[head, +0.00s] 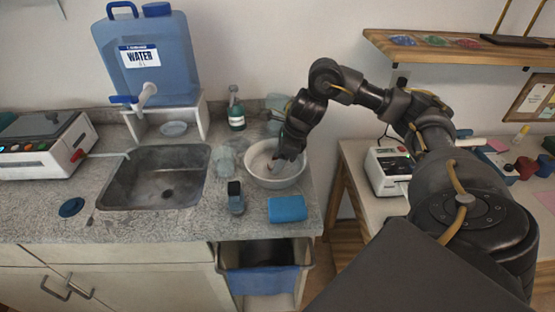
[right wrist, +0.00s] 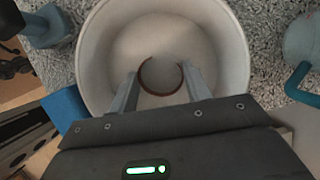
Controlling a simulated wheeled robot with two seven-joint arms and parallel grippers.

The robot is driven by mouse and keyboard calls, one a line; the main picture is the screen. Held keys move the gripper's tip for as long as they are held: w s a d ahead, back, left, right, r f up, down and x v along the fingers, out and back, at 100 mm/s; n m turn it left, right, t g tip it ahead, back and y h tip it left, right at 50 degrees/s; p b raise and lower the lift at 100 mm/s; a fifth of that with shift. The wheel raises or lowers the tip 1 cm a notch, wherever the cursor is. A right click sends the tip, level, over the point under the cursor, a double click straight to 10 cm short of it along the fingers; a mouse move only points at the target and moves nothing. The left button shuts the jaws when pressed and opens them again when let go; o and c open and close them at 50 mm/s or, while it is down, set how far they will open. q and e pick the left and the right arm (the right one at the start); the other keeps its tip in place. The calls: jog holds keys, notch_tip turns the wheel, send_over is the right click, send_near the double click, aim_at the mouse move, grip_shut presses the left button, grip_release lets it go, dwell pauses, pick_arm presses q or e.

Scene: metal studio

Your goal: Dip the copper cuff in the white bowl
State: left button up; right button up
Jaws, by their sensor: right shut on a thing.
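The white bowl (head: 290,180) stands on the granite counter, to the right of the sink; it fills the upper middle of the right wrist view (right wrist: 235,55). My right gripper (head: 276,164) points down into the bowl. In the right wrist view its two fingers (right wrist: 160,85) are shut on the copper cuff (right wrist: 143,72), a thin reddish-brown ring held between the tips. The cuff is inside the bowl's outline; I cannot tell whether it touches the bottom or any liquid. My left gripper is not in view.
A blue sponge-like block (head: 287,209) and a small dark-topped blue-grey item (head: 236,198) sit in front of the bowl. The sink (head: 155,180) and water jug (head: 150,60) are left. A lower side table (head: 365,180) is right.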

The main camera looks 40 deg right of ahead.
jog(key=shift+r, duration=0.15)
dwell(0.8)
jog(key=shift+r+p, duration=0.65)
jog(key=shift+p, duration=0.15)
jog(key=shift+f+b, duration=0.7)
jog(key=shift+f, duration=0.05)
jog(key=shift+r+p, duration=0.75)
jog(key=shift+f+b, duration=0.7)
jog(key=shift+f, duration=0.05)
